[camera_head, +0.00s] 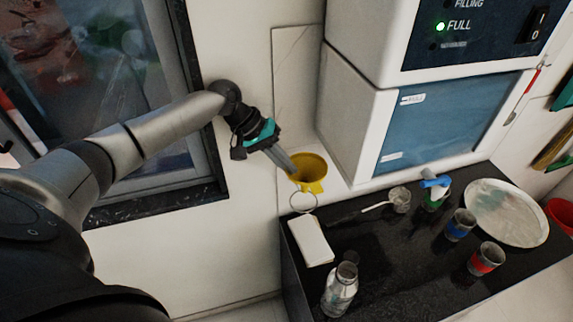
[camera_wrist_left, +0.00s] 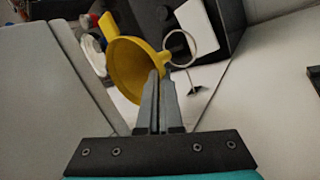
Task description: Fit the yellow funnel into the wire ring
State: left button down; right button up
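The yellow funnel (camera_head: 315,169) is held up by the wall, beside the blue-fronted machine, and it also shows in the left wrist view (camera_wrist_left: 124,68). My left gripper (camera_head: 291,170) is shut on the funnel's rim; in the left wrist view its fingers (camera_wrist_left: 159,80) lie close together at the rim. The thin wire ring (camera_head: 291,204) sticks out just below the funnel in the head view. In the left wrist view the ring (camera_wrist_left: 196,49) is to the right of the funnel, and it looks empty. The funnel is apart from the ring's opening. My right gripper is not in view.
The black counter (camera_head: 385,270) holds a white block (camera_head: 312,241), a clear bottle (camera_head: 340,291), several small cups (camera_head: 487,259) and a round stained plate (camera_head: 507,212). The white machine (camera_head: 345,110) stands close right of the funnel. A window (camera_head: 150,120) is at left.

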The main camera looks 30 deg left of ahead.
pick_arm(q)
notch_tip(320, 180, down, 9)
jog(key=b, duration=0.4)
jog(key=shift+b, duration=0.4)
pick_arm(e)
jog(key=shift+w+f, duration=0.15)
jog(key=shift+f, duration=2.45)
pick_arm(q)
jog(key=c, duration=1.6)
grip_release()
jog(key=shift+r, duration=0.15)
jog(key=c, duration=1)
grip_release()
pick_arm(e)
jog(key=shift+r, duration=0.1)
